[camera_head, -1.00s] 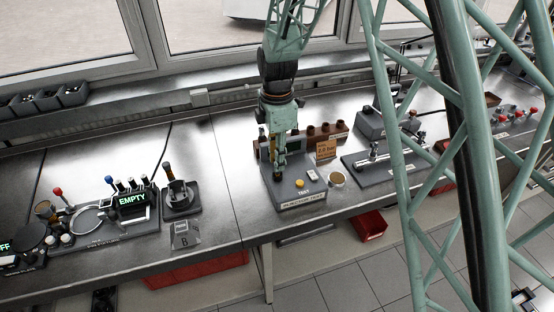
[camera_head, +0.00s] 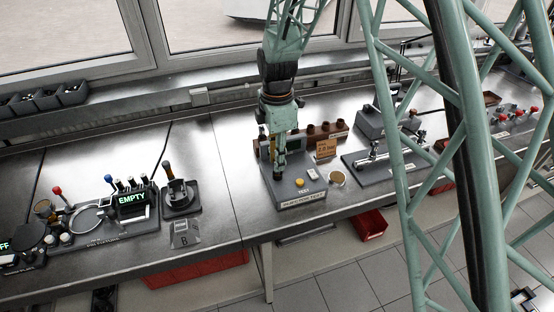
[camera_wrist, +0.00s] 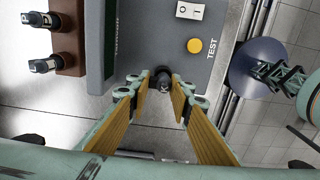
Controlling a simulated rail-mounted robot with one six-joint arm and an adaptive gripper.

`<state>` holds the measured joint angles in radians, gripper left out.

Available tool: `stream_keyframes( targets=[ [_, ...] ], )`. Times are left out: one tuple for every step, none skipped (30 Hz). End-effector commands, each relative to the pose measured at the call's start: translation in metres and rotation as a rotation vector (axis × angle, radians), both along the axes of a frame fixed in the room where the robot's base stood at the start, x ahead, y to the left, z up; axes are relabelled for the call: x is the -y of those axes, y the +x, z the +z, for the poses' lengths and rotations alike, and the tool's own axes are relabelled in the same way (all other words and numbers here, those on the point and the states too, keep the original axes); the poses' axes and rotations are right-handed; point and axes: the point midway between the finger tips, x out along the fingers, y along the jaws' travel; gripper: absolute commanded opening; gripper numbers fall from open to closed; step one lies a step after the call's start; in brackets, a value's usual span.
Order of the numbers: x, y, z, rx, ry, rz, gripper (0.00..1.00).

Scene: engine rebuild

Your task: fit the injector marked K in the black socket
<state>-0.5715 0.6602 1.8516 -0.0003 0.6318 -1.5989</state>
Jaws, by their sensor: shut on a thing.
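My gripper (camera_wrist: 160,92) points down over the grey test unit (camera_wrist: 150,35). The injector's lower end and the black socket are hidden under the fingers, so I cannot tell how deep the injector sits.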

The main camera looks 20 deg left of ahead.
Motion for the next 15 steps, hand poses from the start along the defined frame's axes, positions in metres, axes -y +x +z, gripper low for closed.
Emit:
stream_keyframes(
  targets=[
    [0.0000, 0.0000, -0.0010, 0.000, 0.000, 0.000, 0.09],
    [0.0000, 0.0000, -0.0013, 0.000, 0.000, 0.000, 0.09],
    [0.0000, 0.0000, -0.0018, 0.000, 0.000, 0.000, 0.09],
    [0.0000, 0.0000, -0.0022, 0.000, 0.000, 0.000, 0.09],
    [0.0000, 0.0000, -0.0025, 0.000, 0.000, 0.000, 0.09],
    [0.0000, 0.0000, -0.0030, 0.000, 0.000, 0.000, 0.09],
    [0.0000, 0.0000, -0.0033, 0.000, 0.000, 0.000, 0.09],
    [0.0000, 0.0000, -0.0037, 0.000, 0.000, 0.000, 0.09],
    [0.0000, 0.0000, -0.0041, 0.000, 0.000, 0.000, 0.09],
    [0.0000, 0.0000, -0.0043, 0.000, 0.000, 0.000, 0.09],
    [0.0000, 0.0000, -0.0045, 0.000, 0.000, 0.000, 0.09],
    [0.0000, 0.0000, -0.0047, 0.000, 0.000, 0.000, 0.09],
    [0.0000, 0.0000, -0.0048, 0.000, 0.000, 0.000, 0.09],
    [0.0000, 0.0000, -0.0049, 0.000, 0.000, 0.000, 0.09],
    [0.0000, 0.0000, -0.0049, 0.000, 0.000, 0.000, 0.09]
  ],
)
